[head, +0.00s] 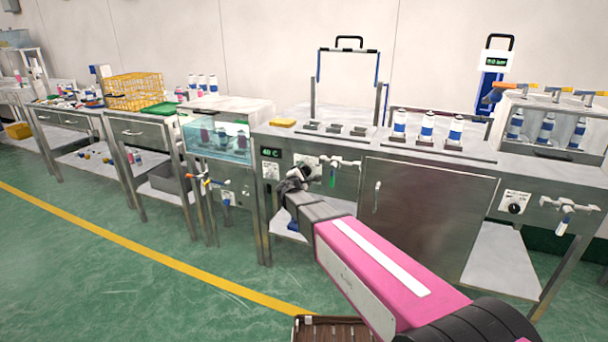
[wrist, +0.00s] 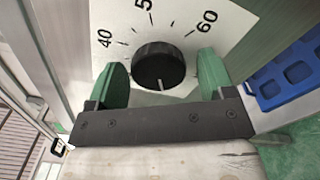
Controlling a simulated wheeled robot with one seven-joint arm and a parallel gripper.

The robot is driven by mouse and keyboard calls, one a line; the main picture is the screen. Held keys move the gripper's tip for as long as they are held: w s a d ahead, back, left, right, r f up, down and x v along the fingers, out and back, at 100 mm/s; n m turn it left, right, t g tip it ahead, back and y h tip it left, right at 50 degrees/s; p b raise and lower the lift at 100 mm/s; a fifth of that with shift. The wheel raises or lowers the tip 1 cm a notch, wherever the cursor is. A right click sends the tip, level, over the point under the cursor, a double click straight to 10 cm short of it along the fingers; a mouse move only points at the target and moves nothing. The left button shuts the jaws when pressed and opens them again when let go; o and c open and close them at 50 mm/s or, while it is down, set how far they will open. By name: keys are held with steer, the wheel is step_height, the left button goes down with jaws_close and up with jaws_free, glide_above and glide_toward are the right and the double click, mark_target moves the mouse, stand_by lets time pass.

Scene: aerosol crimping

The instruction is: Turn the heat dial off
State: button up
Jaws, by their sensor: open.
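The heat dial (wrist: 158,66) is a round black knob on a white plate (wrist: 180,18) marked 40, 60 and a partly cut-off number between them. A pale mark shows on the knob's lower edge in the wrist view. My gripper (wrist: 162,64) is open, with one green finger on each side of the knob. Small gaps seem to remain between the fingers and the knob. In the head view my gripper (head: 291,180) is at the front panel below the yellow sponge and hides most of the dial. A display (head: 270,152) left of it seems to read 40 C.
A valve with a handle (head: 338,162) sits just right of my gripper on the panel. A water bath (head: 217,138) with cans stands to the left. Another black knob (head: 515,208) is on the right bench. A blue rack (wrist: 290,75) shows at right in the wrist view.

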steer(key=v, duration=1)
steer(key=shift+s, duration=0.35)
steer(key=s+d+f+m+g+h, duration=0.1)
steer(key=s+d+f+m+g, duration=0.2)
steer(key=d, duration=0.4)
steer(key=s+d+f+m+g, duration=0.2)
steer(key=d+m+g, duration=0.15)
steer(key=d, duration=0.25)
steer(key=s+d+f+m+g+h, duration=0.1)
steer(key=s+d+f+m+g, duration=0.25)
steer(key=d, duration=0.35)
steer(key=s+d+f+m+g+y, duration=0.3)
steer(key=s+m+y, duration=0.1)
steer(key=s, duration=0.3)
steer(key=s+d+f+m+g+y, duration=0.2)
steer(key=s+d+m+g+y, duration=0.2)
steer(key=s+m, duration=0.2)
steer(key=shift+s+f, duration=0.4)
steer(key=shift+s, duration=0.85)
steer(key=shift+d, duration=0.1)
